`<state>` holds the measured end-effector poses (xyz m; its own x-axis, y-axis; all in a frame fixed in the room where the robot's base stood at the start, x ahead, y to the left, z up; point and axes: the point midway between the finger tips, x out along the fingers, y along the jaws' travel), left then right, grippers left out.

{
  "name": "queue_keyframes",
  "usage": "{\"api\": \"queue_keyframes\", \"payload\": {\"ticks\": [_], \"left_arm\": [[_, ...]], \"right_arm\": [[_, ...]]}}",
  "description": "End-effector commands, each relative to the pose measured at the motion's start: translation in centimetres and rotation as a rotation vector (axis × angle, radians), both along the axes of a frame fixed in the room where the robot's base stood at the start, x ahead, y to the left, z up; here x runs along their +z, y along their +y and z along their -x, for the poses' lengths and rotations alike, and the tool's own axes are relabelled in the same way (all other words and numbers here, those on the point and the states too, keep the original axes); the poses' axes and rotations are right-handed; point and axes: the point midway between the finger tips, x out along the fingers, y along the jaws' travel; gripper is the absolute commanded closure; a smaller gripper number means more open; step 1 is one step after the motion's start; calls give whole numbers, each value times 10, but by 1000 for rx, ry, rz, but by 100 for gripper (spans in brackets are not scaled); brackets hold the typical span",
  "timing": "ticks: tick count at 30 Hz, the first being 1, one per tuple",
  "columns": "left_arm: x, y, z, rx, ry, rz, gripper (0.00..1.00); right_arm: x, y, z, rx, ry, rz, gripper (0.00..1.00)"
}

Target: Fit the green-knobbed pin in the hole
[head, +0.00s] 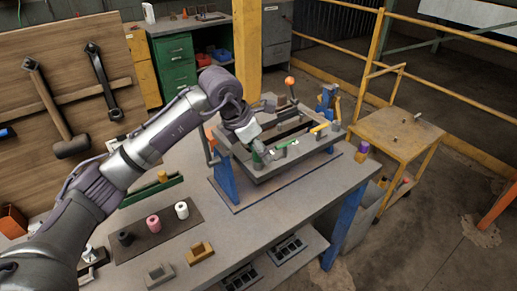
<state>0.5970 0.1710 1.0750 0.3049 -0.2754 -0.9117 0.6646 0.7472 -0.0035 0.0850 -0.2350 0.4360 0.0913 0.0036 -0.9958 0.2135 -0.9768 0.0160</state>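My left gripper (257,150) is over the near left part of a grey metal fixture (262,177), pointing down. A dark green piece (257,161), possibly the green knob of the pin, shows right at its fingertips. I cannot tell whether the fingers are shut on it. A lighter green part (281,152) lies just to the right on the fixture's near bar. The pin's shaft and the hole are too small or hidden to make out. My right gripper is not in view.
The fixture stands on a grey workbench (240,235), with an orange-knobbed lever (290,82) rising behind. Black, pink and white rollers (153,222) stand on a dark mat at left. A yellow side table (400,135) is to the right.

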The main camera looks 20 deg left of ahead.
Motion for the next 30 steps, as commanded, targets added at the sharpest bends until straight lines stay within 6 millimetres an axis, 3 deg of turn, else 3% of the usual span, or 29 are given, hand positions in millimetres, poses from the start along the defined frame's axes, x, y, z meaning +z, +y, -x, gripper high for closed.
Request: {"api": "queue_keyframes", "payload": {"ticks": [8, 21, 30], "left_arm": [[7, 2, 2, 1, -2, -1, 43], [85, 26, 27, 1, -3, -1, 43], [109, 33, 36, 0, -1, -1, 43]], "right_arm": [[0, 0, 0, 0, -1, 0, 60], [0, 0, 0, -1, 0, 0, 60], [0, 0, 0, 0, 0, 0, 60]]}}
